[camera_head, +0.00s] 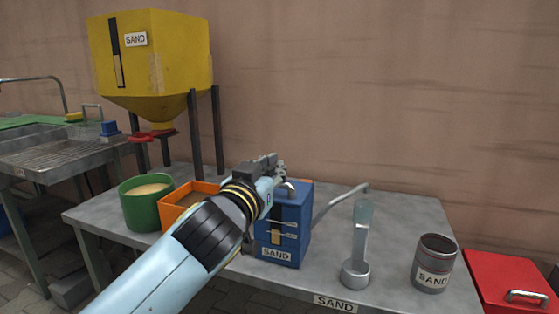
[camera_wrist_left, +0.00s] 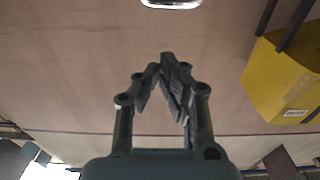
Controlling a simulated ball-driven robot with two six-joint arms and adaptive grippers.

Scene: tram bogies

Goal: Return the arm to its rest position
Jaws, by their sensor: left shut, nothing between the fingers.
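My left arm (camera_head: 180,262) reaches in from the lower left of the head view over the grey table. My left gripper (camera_head: 276,168) is at the far end of it, in front of the wall and by the top of the blue box labelled SAND (camera_head: 284,232). It hides part of that box and of the orange container. In the left wrist view the fingers of my left gripper (camera_wrist_left: 165,88) are closed together with nothing between them. My right gripper is not in view.
A yellow hopper (camera_head: 165,60) stands at the back left. A red lidded box (camera_head: 505,280) is at the right.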

